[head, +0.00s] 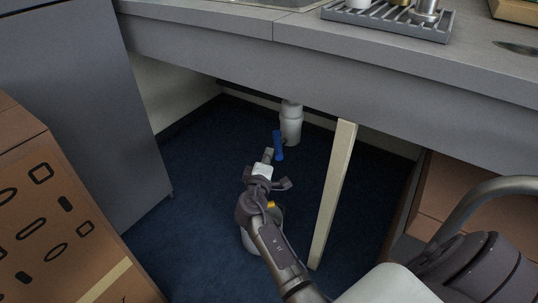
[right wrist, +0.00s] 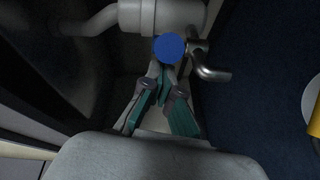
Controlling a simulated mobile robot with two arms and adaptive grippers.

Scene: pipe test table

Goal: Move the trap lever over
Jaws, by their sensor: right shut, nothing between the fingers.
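The white trap pipe (head: 291,122) hangs under the counter, with a blue lever (head: 279,146) at its front left. In the right wrist view the lever's blue round end (right wrist: 169,47) lies in front of the pale pipe (right wrist: 185,16), beside a bent metal piece (right wrist: 208,65). My right gripper (head: 267,155) reaches in under the counter, close to the lever on its left. In the right wrist view its fingers (right wrist: 166,74) meet just below the blue end and hold nothing. I cannot tell whether they touch the lever. My left gripper is not in view.
A pale post (head: 333,190) stands right of my right arm, under the counter (head: 330,55). A white container (head: 247,241) is on the blue floor, partly hidden by my arm. A cardboard box (head: 60,225) stands at left. Floor left of the gripper is clear.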

